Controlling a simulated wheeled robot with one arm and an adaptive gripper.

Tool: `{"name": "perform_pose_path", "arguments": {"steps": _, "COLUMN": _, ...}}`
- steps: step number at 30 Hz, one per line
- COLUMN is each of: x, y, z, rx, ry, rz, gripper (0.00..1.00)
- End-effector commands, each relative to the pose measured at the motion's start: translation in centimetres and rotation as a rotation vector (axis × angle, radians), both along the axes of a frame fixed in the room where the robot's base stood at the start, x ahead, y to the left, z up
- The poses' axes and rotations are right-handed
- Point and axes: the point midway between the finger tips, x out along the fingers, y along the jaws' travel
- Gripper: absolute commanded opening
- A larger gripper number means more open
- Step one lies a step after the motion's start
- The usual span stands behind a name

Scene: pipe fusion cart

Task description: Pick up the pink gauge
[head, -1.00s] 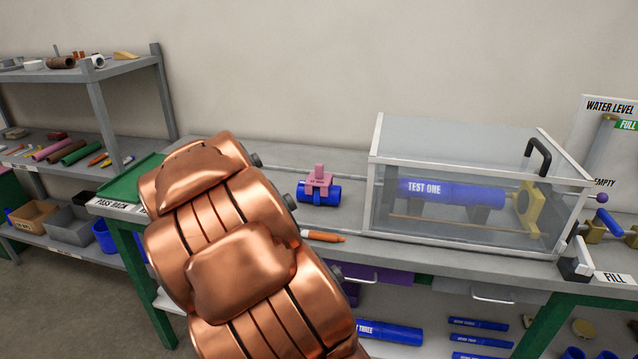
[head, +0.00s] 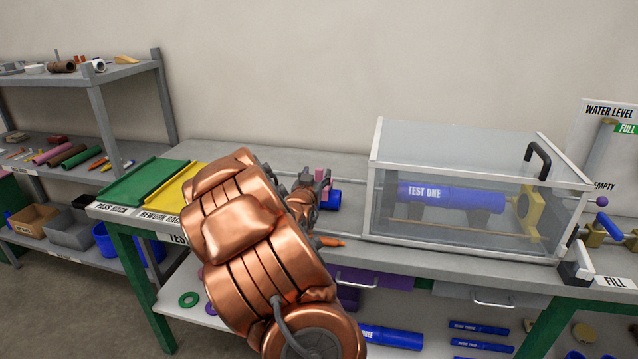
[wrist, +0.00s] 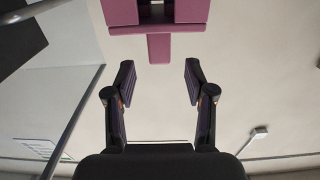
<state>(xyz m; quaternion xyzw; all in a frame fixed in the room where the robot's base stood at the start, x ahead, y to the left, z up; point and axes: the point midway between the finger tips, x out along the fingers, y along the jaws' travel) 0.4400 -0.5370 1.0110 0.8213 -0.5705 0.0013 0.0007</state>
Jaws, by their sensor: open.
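The pink gauge (head: 322,174) sits on a short blue pipe (head: 333,199) on the grey bench. In the head view my arm and gripper hide most of it. In the wrist view the pink gauge (wrist: 158,25) is at the top, with its narrow stem (wrist: 159,47) pointing down between the finger lines. My gripper (wrist: 159,80) is open and empty, its two fingers apart and just short of the stem. In the head view my gripper (head: 318,182) is beside the gauge on its left.
A clear water tank (head: 470,185) holding a blue pipe marked TEST ONE stands to the right. An orange marker (head: 330,242) lies on the bench in front. Green (head: 143,180) and yellow (head: 172,188) trays lie at the left. The bench behind the arm is clear.

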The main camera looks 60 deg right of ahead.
Motion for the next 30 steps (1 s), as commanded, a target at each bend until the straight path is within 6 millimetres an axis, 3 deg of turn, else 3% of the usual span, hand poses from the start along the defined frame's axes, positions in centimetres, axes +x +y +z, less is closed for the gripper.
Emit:
{"name": "perform_pose_path", "arguments": {"steps": 9, "x": 1.2, "y": -3.2, "z": 0.1, "rx": 0.002, "ry": 0.000, "rz": 0.000, "gripper": 0.54}}
{"name": "perform_pose_path", "arguments": {"steps": 19, "x": 1.3, "y": -3.6, "z": -0.1, "rx": 0.003, "ry": 0.001, "rz": 0.000, "gripper": 0.54}}
{"name": "perform_pose_path", "arguments": {"steps": 30, "x": 1.3, "y": -3.6, "z": -0.1, "rx": 0.003, "ry": 0.001, "rz": 0.000, "gripper": 0.17}}
